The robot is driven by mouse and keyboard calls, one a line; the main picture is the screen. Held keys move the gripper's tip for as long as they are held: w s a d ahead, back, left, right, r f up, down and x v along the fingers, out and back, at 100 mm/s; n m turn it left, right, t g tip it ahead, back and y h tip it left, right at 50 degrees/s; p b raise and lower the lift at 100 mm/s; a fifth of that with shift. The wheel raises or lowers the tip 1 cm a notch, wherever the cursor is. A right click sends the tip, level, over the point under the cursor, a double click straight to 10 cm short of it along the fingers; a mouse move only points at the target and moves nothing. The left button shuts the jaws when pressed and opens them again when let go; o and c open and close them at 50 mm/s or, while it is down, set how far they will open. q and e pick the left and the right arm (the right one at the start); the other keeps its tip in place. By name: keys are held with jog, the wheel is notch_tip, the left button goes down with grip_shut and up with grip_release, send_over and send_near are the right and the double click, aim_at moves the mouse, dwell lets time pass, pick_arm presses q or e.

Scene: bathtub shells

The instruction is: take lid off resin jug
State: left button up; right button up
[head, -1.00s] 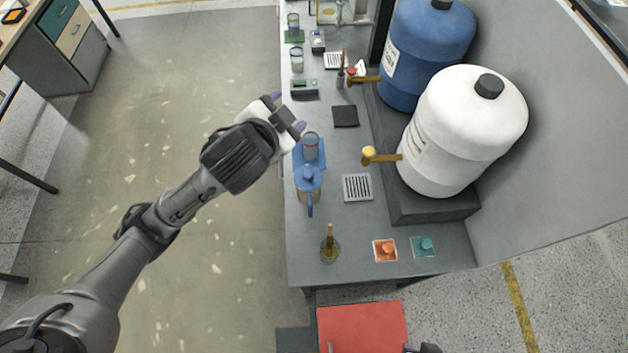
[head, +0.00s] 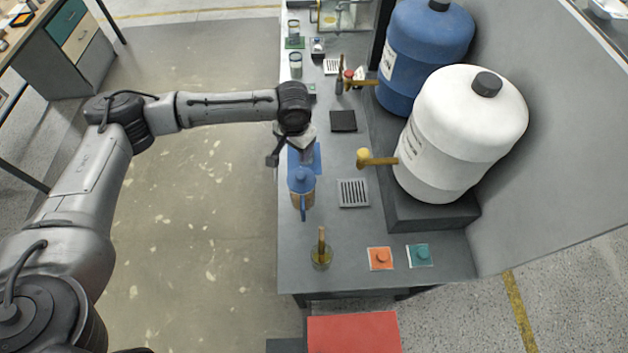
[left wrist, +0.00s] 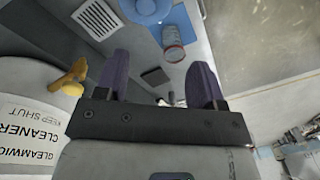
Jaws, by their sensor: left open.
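The resin jug (head: 302,196), with a blue lid (head: 301,178) on it and a blue handle toward the front, stands on the bench's left edge. The blue lid also shows at the top of the left wrist view (left wrist: 148,8), cut by the frame edge. My left gripper (head: 289,153) is just behind the jug in the head view, above the blue mat (head: 317,158). Its purple fingers (left wrist: 155,78) are apart with nothing between them. A small cup (left wrist: 172,42) shows beyond the fingers in the left wrist view; my gripper hides it in the head view. My right gripper is out of view.
A white drum (head: 455,140) with a brass tap (head: 375,160) stands right of the jug, a blue drum (head: 425,60) behind it. A drain grate (head: 353,193) lies beside the jug. A beaker with a brush (head: 321,252) stands in front.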

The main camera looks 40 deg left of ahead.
pick_arm(q)
jog(key=n, duration=0.5)
send_over(301, 177)
jog(key=shift+g+h, duration=0.3)
jog(key=shift+h, duration=0.1)
jog(key=f, duration=0.8)
jog(key=shift+s+a+f, duration=0.15)
jog(key=shift+s+f, duration=0.1)
jog(key=shift+f, duration=0.1)
jog(key=shift+w+f+p, duration=0.15)
jog(key=shift+f+p, duration=0.2)
jog(key=shift+f, duration=0.95)
jog(key=shift+w+f+p, duration=0.1)
jog(key=shift+f+p, duration=0.2)
jog(key=shift+f, duration=1)
jog(key=shift+c, duration=0.4)
jog(key=c, duration=0.9)
